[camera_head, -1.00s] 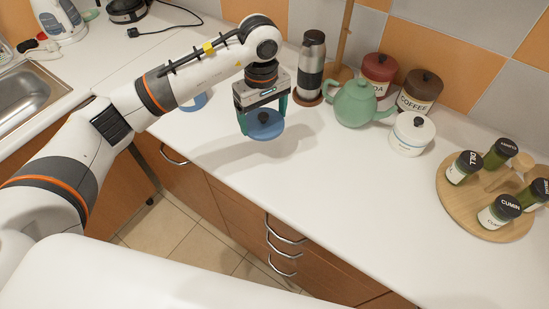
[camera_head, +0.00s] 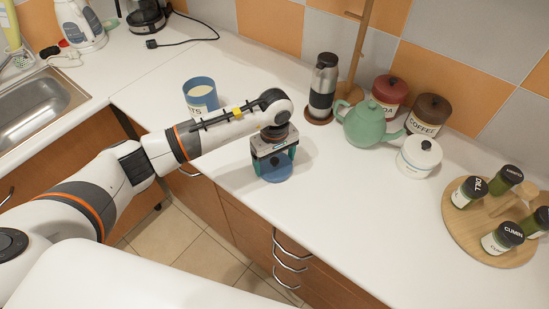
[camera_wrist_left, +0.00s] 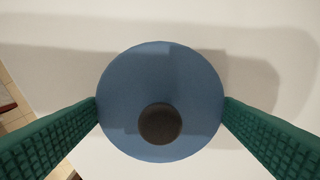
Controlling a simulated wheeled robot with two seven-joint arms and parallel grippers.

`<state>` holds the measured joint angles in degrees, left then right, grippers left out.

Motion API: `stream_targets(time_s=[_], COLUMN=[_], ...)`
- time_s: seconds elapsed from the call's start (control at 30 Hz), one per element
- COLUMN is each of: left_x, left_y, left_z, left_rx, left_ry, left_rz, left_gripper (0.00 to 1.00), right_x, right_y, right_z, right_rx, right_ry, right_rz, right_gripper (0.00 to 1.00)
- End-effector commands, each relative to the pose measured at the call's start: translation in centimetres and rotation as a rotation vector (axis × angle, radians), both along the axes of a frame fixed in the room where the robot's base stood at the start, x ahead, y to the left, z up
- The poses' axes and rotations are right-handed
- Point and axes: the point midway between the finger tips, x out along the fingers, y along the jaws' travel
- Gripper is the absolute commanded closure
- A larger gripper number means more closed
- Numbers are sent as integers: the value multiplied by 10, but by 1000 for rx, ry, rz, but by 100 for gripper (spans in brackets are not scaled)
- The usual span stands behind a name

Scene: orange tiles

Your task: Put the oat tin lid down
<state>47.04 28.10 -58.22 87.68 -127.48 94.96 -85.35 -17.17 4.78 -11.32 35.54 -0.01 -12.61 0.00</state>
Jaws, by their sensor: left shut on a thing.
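The blue oat tin lid (camera_head: 277,172) with its dark round knob (camera_wrist_left: 160,123) is in my left gripper (camera_head: 274,168). In the left wrist view the green fingers touch the rim of the lid (camera_wrist_left: 160,75) on both sides. The lid is level, low over the white counter near its front edge; I cannot tell whether it touches the surface. The blue oat tin (camera_head: 201,97) stands open behind my left forearm, its pale contents showing and its label partly hidden by the arm. My right gripper is not in view.
The counter (camera_head: 340,215) is clear to the right of the lid. Behind are a steel flask (camera_head: 323,88), a green teapot (camera_head: 368,124), red and brown canisters, and a white sugar pot (camera_head: 419,155). A round wooden tray (camera_head: 462,232) with spice jars stands right. A sink is left.

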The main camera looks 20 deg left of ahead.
Motion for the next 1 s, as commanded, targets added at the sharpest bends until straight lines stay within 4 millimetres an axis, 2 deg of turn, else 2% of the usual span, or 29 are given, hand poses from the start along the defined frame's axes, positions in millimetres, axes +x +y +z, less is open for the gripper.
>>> stream_targets(time_s=[0.13,0.17,0.23,0.57,0.63,1.0], left_x=[0,0,0,0,1,1], left_y=[0,0,0,0,1,1], left_z=[-5,-3,-3,4,10,88], left_rx=[0,0,1,0,0,0], left_ry=[0,0,1,0,-3,-5], left_rz=[0,0,0,1,0,1], left_gripper=[36,9,0,0,0,0], right_x=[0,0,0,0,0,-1], right_y=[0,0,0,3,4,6], right_z=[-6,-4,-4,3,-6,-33], right_rx=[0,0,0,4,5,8], right_ry=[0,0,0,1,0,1], right_rz=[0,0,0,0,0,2], right_gripper=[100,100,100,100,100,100])
